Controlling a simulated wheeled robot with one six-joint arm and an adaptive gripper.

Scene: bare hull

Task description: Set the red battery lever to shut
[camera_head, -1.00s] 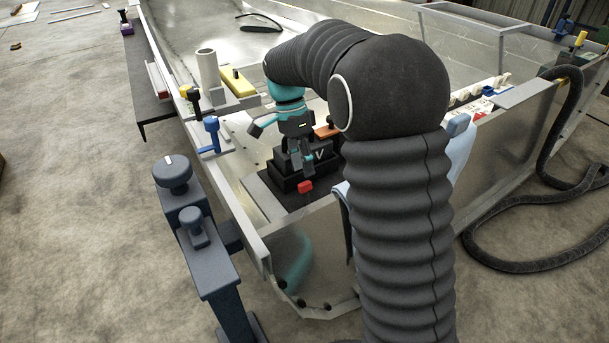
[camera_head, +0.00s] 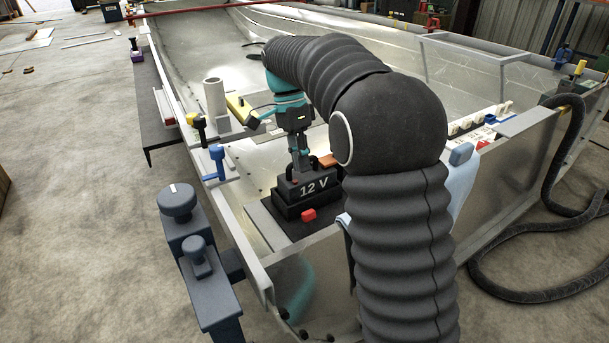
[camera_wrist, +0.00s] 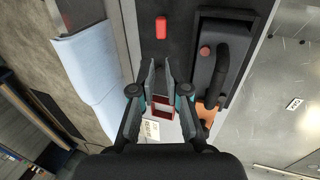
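The red lever (camera_head: 309,215) shows as a small red block on a dark plate at the near side of the black 12 V battery (camera_head: 306,190). In the wrist view the red lever (camera_wrist: 161,27) lies ahead of the fingertips, clear of them. The battery (camera_wrist: 222,62), with its black handle, is to the right there. My gripper (camera_head: 299,160) is above the battery in the head view, fingers pointing down. In the wrist view my gripper (camera_wrist: 161,68) has its fingers apart with nothing between them. The lever's pivot and markings cannot be made out.
A light blue cloth (camera_head: 460,175) hangs over the hull wall, right of the battery. A blue clamp (camera_head: 217,160), a yellow-and-black clamp (camera_head: 197,126) and a pale upright tube (camera_head: 214,98) stand to the left. An orange piece (camera_head: 328,160) lies behind the battery.

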